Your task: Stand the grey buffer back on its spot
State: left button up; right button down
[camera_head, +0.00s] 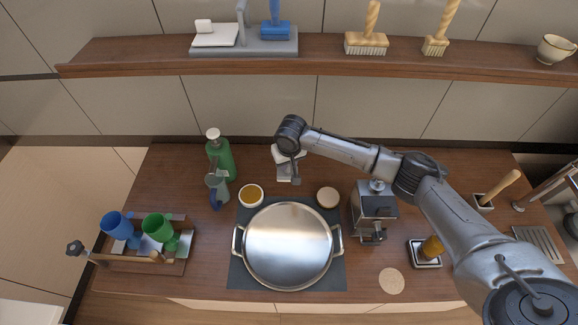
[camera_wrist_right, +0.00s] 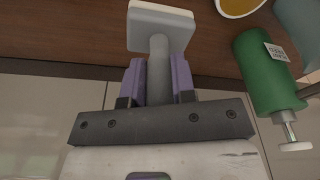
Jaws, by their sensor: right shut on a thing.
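The grey buffer (camera_wrist_right: 158,62) has a grey round handle and a pale square pad (camera_wrist_right: 161,25) at its far end. My right gripper (camera_wrist_right: 158,82) is shut on the handle, with one purple-lined finger on each side. In the head view my right gripper (camera_head: 285,166) is over the back of the counter, between the green bottle and the grinder; arm parts partly hide the buffer there. Whether the pad touches the counter is unclear. A grey stand (camera_head: 245,48) on the shelf carries a blue buffer (camera_head: 275,27) at right and a white block on a pale plate at left. My left gripper is out of view.
The wooden shelf (camera_head: 130,60) spans the wall and holds two brushes and a cup. On the counter, a green bottle (camera_head: 222,160), an amber bowl (camera_head: 250,195), a large round pan (camera_head: 288,246), a grinder (camera_head: 375,210) and a mug rack (camera_head: 150,255) surround the gripper.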

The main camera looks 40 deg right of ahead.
aim_at(289, 173)
jog(key=shift+w+d+f, duration=0.1)
jog(key=shift+d+f, duration=0.25)
jog(key=shift+f, duration=0.1)
jog(key=shift+r+p, duration=0.2)
jog(key=shift+p, duration=0.4)
jog(key=shift+f+b, duration=0.6)
jog(key=shift+f, duration=2.55)
jog(key=shift+p, duration=0.5)
